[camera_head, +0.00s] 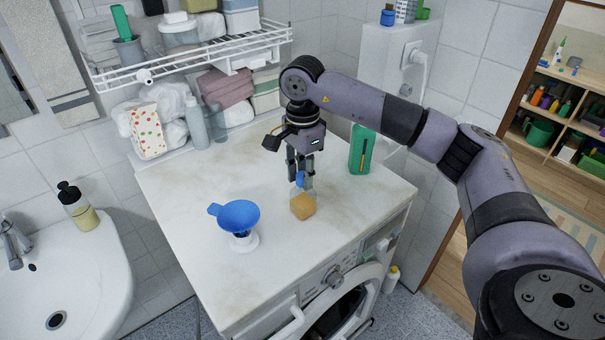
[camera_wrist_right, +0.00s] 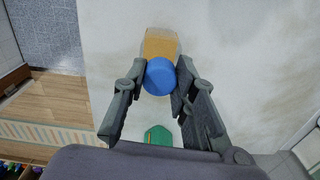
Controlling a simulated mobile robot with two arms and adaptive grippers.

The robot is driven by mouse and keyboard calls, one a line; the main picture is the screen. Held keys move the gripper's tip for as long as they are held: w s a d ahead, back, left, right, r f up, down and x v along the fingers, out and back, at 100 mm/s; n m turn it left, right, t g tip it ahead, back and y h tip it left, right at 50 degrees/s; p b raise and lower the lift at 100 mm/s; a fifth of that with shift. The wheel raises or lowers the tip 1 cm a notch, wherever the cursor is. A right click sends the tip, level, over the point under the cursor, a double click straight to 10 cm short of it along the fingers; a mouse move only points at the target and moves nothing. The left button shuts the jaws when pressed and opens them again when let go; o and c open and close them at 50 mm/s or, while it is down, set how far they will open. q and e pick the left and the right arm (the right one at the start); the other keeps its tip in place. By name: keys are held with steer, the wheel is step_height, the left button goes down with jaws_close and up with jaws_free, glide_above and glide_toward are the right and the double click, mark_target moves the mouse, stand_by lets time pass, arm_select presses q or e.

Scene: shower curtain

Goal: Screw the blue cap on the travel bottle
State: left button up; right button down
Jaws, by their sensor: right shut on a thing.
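The travel bottle (camera_head: 303,207) is small and clear with amber contents. It stands on the white top of the washing machine, near its front edge. My right gripper (camera_head: 300,182) points down over it and is shut on the blue cap (camera_head: 300,178). The cap is at the top of the bottle; whether it is seated on the neck cannot be told. In the right wrist view the blue cap (camera_wrist_right: 160,76) sits between the two fingertips (camera_wrist_right: 160,82), with the amber bottle (camera_wrist_right: 160,44) partly hidden behind it. My left gripper is not in view.
A blue funnel (camera_head: 238,216) on a small white base stands left of the bottle. A green bottle (camera_head: 361,150) stands behind and to the right. Clear and grey bottles, bags and towels line the back under a wire shelf (camera_head: 190,58). The counter's (camera_head: 185,200) left part is bare.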

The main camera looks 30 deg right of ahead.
steer(key=shift+f, duration=0.1)
steer(key=m, duration=0.5)
stand_by(0.4)
steer(key=shift+m, duration=1.2)
steer(key=shift+m+p, duration=0.3)
steer(key=shift+m, duration=0.9)
steer(key=shift+m, duration=0.7)
steer(key=m, duration=0.3)
steer(key=shift+w, duration=0.1)
